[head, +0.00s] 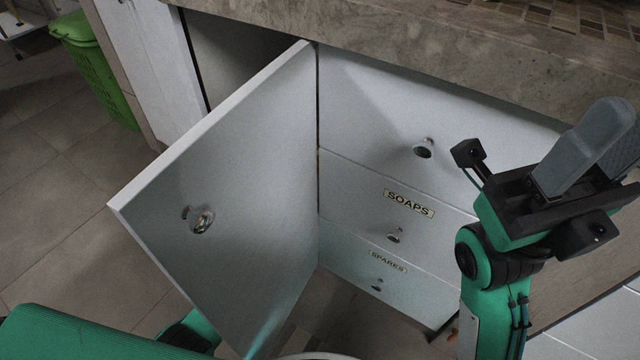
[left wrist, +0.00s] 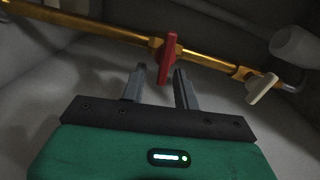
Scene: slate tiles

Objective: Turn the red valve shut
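The red valve handle (left wrist: 167,60) sits on a brass pipe (left wrist: 98,29) in the left wrist view. The handle stands roughly crosswise to the pipe. My left gripper (left wrist: 159,72) is open, its two grey fingers apart and pointing at the handle. The handle's lower end appears between the fingertips, and I see no finger touching it. In the head view the open cabinet door hides my left gripper and the valve.
A white lever (left wrist: 262,88) sits further right on the pipe. The open door (head: 235,180) stands out from the cabinet. Drawers marked SOAPS (head: 409,204) and SPARES (head: 388,262) are closed. A stone counter (head: 430,55) runs above. A green basket (head: 95,68) stands far left.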

